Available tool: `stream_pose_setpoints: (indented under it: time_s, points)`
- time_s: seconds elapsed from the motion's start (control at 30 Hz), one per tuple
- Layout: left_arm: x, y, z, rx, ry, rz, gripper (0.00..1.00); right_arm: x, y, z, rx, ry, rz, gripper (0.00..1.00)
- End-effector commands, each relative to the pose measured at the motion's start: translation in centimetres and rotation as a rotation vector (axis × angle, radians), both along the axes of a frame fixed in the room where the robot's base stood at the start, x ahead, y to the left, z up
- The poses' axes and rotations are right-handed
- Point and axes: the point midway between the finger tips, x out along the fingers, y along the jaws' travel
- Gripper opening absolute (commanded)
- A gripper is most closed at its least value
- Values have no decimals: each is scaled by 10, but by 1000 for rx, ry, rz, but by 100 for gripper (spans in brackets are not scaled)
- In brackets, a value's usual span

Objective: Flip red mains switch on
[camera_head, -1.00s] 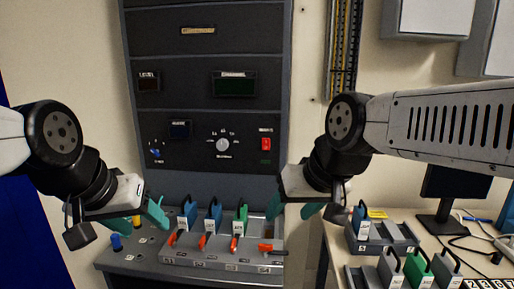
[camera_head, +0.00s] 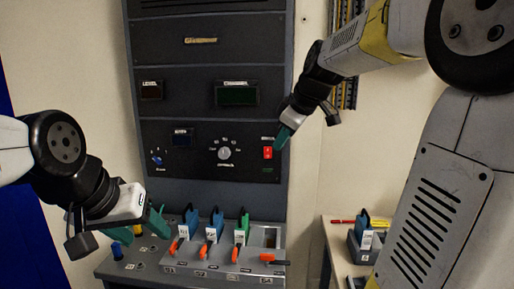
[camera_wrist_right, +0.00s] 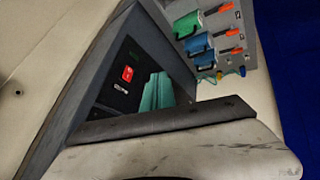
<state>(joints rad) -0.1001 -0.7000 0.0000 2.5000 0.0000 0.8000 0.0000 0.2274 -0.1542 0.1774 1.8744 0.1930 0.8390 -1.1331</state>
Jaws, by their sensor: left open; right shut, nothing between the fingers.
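My left gripper (camera_head: 140,222) is open and empty over the left end of the bench.
A grey holder (camera_head: 228,262) with blue and green plugs and orange levers sits below the panel. A round knob (camera_head: 225,154) and a blue knob (camera_head: 156,159) are left of the switch. A side table (camera_head: 340,235) with a block stands at the right.

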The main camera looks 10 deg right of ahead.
Motion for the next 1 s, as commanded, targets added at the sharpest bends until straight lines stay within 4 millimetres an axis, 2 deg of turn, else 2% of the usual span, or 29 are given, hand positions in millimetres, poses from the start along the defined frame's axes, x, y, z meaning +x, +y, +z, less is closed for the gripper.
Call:
stream_pose_setpoints:
  time_s: [0.03,0.1,0.23,0.73,0.87,1.0]
  points:
    - [0,0,0,0,0,0,58,17,-5,2,-20,-17,44,0]
    - [0,0,0,0,0,0,58,34,-11,5,-50,-41,101,0]
    - [0,0,0,0,0,0,58,52,-16,8,-83,-71,168,0]
    - [0,0,0,0,0,0,58,59,-17,6,-94,-81,190,0]
    - [0,0,0,0,0,0,58,67,-13,-7,-94,-78,191,0]
    - [0,0,0,0,0,0,58,83,-5,-29,-94,-77,192,0]
